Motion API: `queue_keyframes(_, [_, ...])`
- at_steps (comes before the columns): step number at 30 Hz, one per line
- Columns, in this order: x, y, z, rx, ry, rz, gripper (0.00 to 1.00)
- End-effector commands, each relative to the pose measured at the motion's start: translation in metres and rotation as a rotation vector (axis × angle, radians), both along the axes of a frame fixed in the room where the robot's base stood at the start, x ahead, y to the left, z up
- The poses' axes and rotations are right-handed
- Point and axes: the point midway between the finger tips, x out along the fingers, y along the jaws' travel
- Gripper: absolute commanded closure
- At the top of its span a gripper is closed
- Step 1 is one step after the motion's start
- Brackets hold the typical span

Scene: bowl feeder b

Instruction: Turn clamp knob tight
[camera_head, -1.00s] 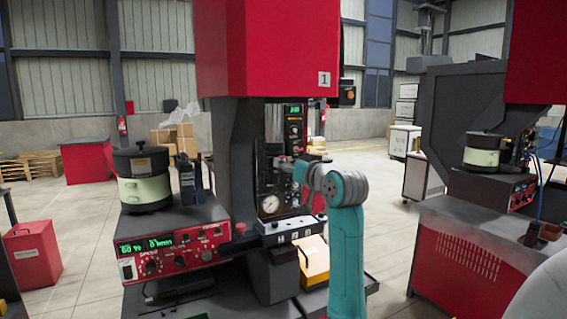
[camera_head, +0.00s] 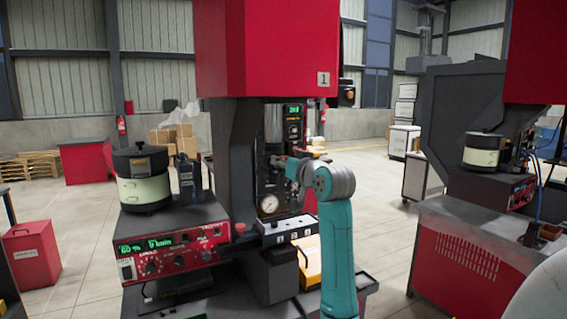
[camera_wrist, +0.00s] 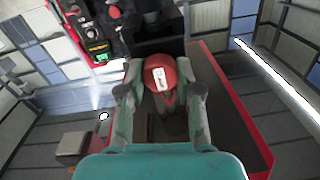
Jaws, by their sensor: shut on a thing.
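The clamp knob is a round red knob with a white label (camera_wrist: 161,76) in the upper middle of the wrist view. My gripper (camera_wrist: 160,82) has one finger on each side of it and is shut on it. In the head view my gripper (camera_head: 279,161) reaches into the front of the machine marked 1 (camera_head: 266,60). The knob cannot be made out there, as the gripper and arm cover that area.
A pressure gauge (camera_head: 269,204) sits just below my gripper. A red control box (camera_head: 172,250) with a bowl feeder (camera_head: 143,178) stands at left. A yellow box (camera_head: 309,259) lies below. A second machine (camera_head: 470,210) stands at right, with open floor between.

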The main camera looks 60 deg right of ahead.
Motion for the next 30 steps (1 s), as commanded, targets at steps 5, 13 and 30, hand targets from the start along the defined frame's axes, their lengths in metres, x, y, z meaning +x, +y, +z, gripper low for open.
queue_keyframes(5, [0.0003,0.0004,0.0001,0.017,-0.011,0.001,1.0])
queue_keyframes(13, [0.0005,0.0001,-0.0003,0.131,-0.079,0.001,1.0])
queue_keyframes(30, [0.0006,0.0001,-0.0005,0.579,-0.354,0.003,1.0])
